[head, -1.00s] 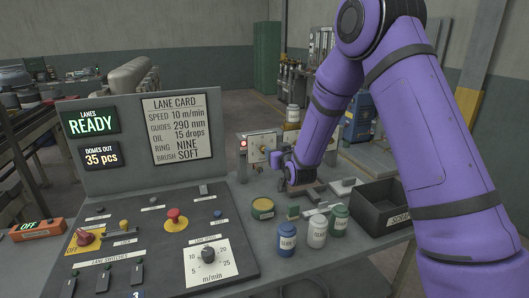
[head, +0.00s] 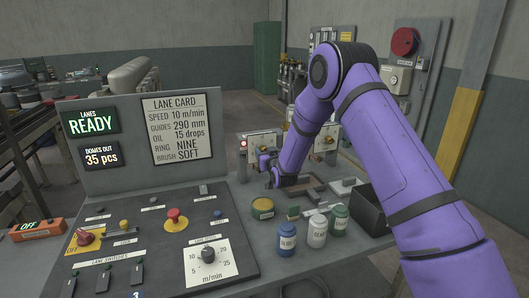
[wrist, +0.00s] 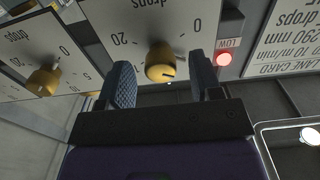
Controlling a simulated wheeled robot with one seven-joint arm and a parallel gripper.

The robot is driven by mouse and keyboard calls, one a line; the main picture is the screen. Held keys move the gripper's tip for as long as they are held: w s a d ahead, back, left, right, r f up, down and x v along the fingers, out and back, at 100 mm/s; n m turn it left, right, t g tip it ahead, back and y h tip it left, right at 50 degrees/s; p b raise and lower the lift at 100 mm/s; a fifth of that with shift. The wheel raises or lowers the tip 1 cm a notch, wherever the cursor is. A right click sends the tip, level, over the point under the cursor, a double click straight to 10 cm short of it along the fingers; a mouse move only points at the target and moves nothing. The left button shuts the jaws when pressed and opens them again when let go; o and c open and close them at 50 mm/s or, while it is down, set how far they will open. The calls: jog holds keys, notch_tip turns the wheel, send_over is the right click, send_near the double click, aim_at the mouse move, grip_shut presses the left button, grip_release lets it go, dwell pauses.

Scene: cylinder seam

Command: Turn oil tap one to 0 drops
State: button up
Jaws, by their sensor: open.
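Two pale dial plates with yellow knobs stand at the back of the bench. The near-lamp plate (head: 262,141) is on the left in the head view, the other plate (head: 327,141) to its right. I cannot read which is tap one. In the wrist view, upside down, the near-lamp plate's yellow knob (wrist: 160,62) lies between my fingers in the picture; contact is not visible. Its scale shows "drops", 0 and 20; the exact setting is unclear. The other knob (wrist: 43,80) is at the left. My gripper (wrist: 161,75) is open; in the head view my gripper (head: 267,168) is before the near-lamp plate.
A red lamp (wrist: 224,59) labelled LOW glows beside the plate. On the bench are a yellow-green tin (head: 262,209), a blue jar (head: 287,238), a white jar (head: 317,231), a green jar (head: 339,220) and a dark crate (head: 371,214), partly behind my arm. The control panel (head: 150,245) fills the left.

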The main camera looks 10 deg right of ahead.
jog(key=shift+w+a, duration=0.1)
jog(key=shift+w, duration=0.85)
jog(key=c, duration=0.9)
jog(key=shift+n, duration=0.4)
jog(key=n, duration=0.5)
jog(key=shift+n, duration=0.4)
jog(key=n, duration=0.5)
jog(key=shift+n, duration=0.3)
